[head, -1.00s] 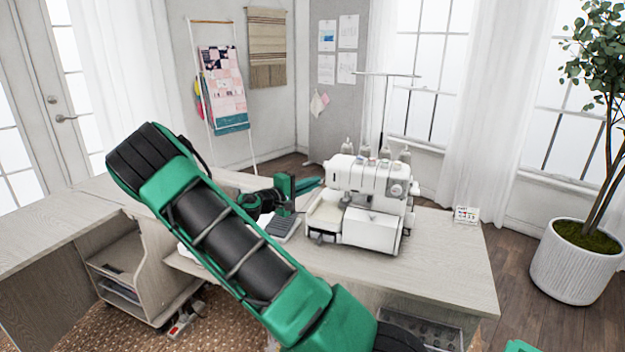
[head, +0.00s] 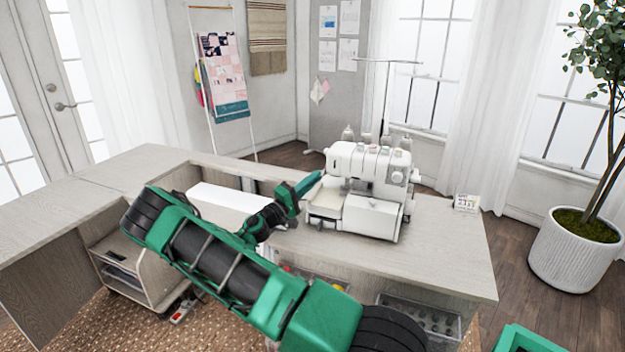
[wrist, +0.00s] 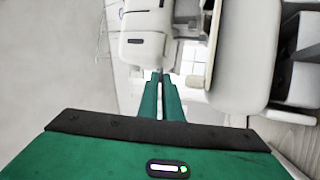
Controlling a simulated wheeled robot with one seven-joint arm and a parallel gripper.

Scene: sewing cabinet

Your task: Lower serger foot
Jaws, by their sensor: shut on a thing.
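The white serger (head: 372,188) stands upright on the wooden table, with thread cones on top. In the wrist view its white body (wrist: 143,45) shows turned on its side, at the top and right. My gripper (head: 318,176) reaches in from the left, at the serger's left side near the needle area. In the wrist view its two green fingers (wrist: 162,78) are close together, their tips at the serger's body. It is shut on a small part of the serger there. That part, the presser foot and its lever are hidden or too small to make out.
The table top (head: 445,255) is clear right of the serger, apart from a small card (head: 466,202). A white panel (head: 222,196) lies to the left. A thread stand rises behind the serger. A potted plant (head: 575,255) stands at the right.

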